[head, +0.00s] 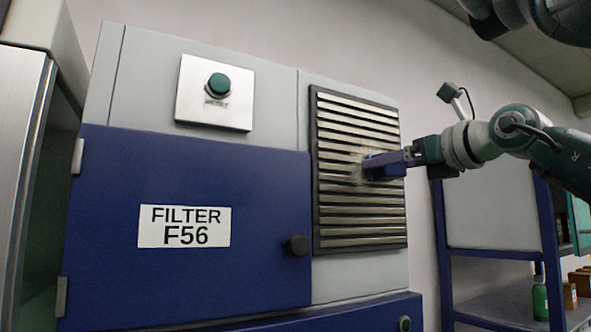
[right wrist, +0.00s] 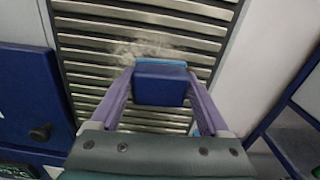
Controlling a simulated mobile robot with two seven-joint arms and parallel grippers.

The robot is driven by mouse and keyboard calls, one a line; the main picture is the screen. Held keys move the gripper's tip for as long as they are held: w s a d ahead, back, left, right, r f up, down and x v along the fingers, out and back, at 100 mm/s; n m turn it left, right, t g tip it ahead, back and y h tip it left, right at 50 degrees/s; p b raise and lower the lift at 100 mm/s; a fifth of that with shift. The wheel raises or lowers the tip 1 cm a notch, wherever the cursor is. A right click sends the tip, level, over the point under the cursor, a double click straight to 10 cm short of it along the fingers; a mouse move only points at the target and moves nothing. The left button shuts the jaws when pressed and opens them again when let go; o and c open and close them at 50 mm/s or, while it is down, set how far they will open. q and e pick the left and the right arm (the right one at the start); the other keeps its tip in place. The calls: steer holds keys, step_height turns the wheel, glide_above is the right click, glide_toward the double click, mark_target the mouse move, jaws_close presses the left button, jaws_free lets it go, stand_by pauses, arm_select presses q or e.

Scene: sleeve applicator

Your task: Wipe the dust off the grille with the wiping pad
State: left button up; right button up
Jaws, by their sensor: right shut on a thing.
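The grille (head: 358,212) is a dark-framed panel of metal slats on the right part of the grey machine front. Tan dust (head: 349,165) lies on its middle slats, and the dust (right wrist: 140,50) also shows in the right wrist view just beyond the pad. My right gripper (head: 385,165) is in front of the grille's right half, shut on the wiping pad. In the right wrist view the wiping pad (right wrist: 161,84) shows a blue block with a light blue edge, between the purple fingers. The pad is at the grille; I cannot tell if it touches. My left gripper is not in view.
A blue door (head: 180,270) with a FILTER F56 label and a dark knob (head: 297,245) is left of the grille. A green button (head: 217,84) sits above it. A blue-framed shelf (head: 490,255) with a green bottle (head: 540,299) stands at the right.

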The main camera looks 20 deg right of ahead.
mark_target(364, 155)
steer(key=a+b, duration=0.1)
steer(key=a, duration=0.1)
steer(key=a+b, duration=0.1)
steer(key=a, duration=0.2)
steer(key=shift+s+a+f, duration=0.1)
steer(key=shift+s+a, duration=0.1)
steer(key=shift+a, duration=0.1)
steer(key=shift+s+a, duration=0.1)
steer(key=shift+a, duration=0.55)
steer(key=shift+d+r+p, duration=0.1)
steer(key=shift+r+p, duration=0.55)
steer(key=shift+r, duration=0.45)
steer(key=shift+w+d, duration=0.2)
steer(key=shift+d, duration=1.55)
steer(key=shift+w+d+p, duration=0.2)
steer(key=shift+d+p, duration=0.3)
steer(key=shift+d, duration=1.1)
steer(key=d+p, duration=0.1)
steer(key=d, duration=0.2)
steer(key=shift+w+d, duration=0.1)
steer(key=shift+d, duration=0.3)
